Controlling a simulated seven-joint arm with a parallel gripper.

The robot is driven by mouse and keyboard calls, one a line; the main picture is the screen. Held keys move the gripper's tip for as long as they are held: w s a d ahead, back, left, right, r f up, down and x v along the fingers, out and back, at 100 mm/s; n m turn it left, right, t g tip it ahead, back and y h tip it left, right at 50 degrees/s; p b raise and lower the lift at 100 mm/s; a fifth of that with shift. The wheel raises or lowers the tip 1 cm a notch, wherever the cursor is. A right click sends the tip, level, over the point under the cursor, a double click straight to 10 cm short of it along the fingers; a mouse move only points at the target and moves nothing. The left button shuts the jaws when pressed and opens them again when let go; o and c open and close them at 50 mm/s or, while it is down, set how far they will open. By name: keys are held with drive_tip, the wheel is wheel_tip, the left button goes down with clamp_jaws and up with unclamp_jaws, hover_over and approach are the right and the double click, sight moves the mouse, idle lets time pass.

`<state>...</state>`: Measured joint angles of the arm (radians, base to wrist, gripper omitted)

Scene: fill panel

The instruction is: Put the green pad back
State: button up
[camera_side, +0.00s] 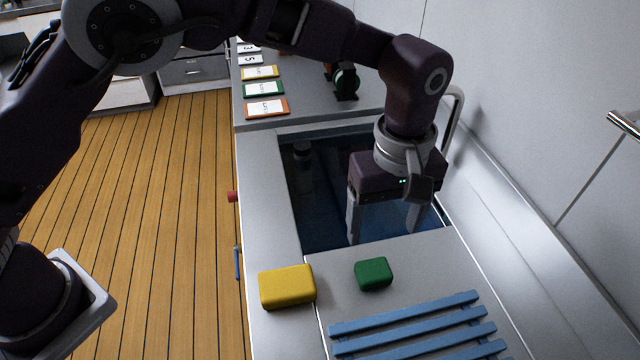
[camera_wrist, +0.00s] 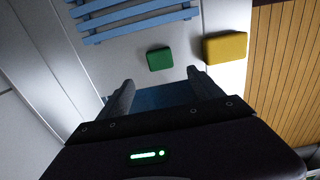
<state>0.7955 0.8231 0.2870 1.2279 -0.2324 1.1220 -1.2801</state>
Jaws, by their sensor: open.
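The green pad (camera_side: 373,274) is a small rounded block lying on the light counter, just in front of the dark sunken basin. It also shows in the wrist view (camera_wrist: 160,59), beyond my fingertips and between their lines. My gripper (camera_side: 384,236) is open and empty, fingers pointing down over the basin near its front edge, behind the pad and apart from it. The two fingers also show in the wrist view (camera_wrist: 158,78).
A larger yellow block (camera_side: 287,287) lies left of the green pad. A blue slatted rack (camera_side: 420,330) lies in front of it. The basin (camera_side: 318,205) is behind, with a tap (camera_side: 456,115) at its right. Labelled cards (camera_side: 264,88) lie on the far counter. A wall bounds the right.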

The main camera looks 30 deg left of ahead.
drive_tip(key=s+a+r+m+t+h, duration=0.1)
drive_tip(key=s+a+r+m, duration=0.15)
drive_tip(key=a+r, duration=0.6)
drive_tip(key=s+a+r+m+t+h, duration=0.1)
drive_tip(key=s+a+r, duration=0.2)
drive_tip(key=a+r, duration=0.55)
drive_tip(key=s+a+f+m+t+y, duration=0.1)
drive_tip(key=s+a+m, duration=0.1)
drive_tip(key=s+a, duration=0.4)
drive_tip(key=s+a+f+m+t+y, duration=0.1)
drive_tip(key=s+a+m+t, duration=0.1)
drive_tip(key=s+a, duration=0.4)
drive_tip(key=s+m, duration=0.1)
drive_tip(key=s, duration=0.3)
drive_tip(key=shift+s+a+f+t, duration=0.15)
drive_tip(key=shift+s+t, duration=0.15)
drive_tip(key=shift+s, duration=0.1)
drive_tip(key=shift+m, duration=0.25)
